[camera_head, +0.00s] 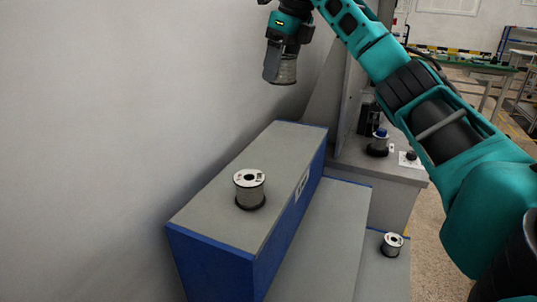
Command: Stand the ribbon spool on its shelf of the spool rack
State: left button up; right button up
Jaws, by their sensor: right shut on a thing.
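My right gripper (277,66) is shut on a grey spool (288,69), taken as the ribbon spool, at the top middle. It holds it in the air, above and beyond the far end of the rack; the fingers hide part of it. The stepped spool rack (205,218) has blue edges on its tall top shelf. A silver spool (250,190) with a white label stands upright on that top shelf. A smaller spool (392,244) stands on the lowest step at the right. The middle step (318,245) looks bare. My left gripper is out of view.
A grey bench (390,174) behind the rack carries a blue-topped spool (378,143) and a small black-knobbed box (408,158). A grey upright panel (347,95) stands there. A plain wall (110,110) runs along the left. The top shelf's far part is clear.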

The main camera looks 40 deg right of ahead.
jog(key=b, duration=0.2)
send_over(276, 158)
jog(key=f, duration=1)
jog(key=s+f, duration=0.1)
jog(key=f, duration=0.4)
jog(key=shift+d, duration=0.2)
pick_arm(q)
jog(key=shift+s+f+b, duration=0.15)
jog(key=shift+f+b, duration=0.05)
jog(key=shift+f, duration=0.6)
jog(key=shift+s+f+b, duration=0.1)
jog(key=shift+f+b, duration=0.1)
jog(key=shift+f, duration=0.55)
pick_arm(e)
jog(key=shift+s+x, duration=0.2)
jog(key=shift+x, duration=0.85)
jog(key=shift+s+x, duration=0.25)
jog(key=shift+x, duration=0.8)
jog(key=shift+d+f, duration=0.2)
jog(key=o, duration=1)
jog(key=shift+f, duration=0.1)
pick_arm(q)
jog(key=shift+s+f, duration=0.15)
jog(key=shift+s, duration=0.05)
pick_arm(e)
jog(key=o, duration=0.4)
jog(key=shift+c, duration=0.2)
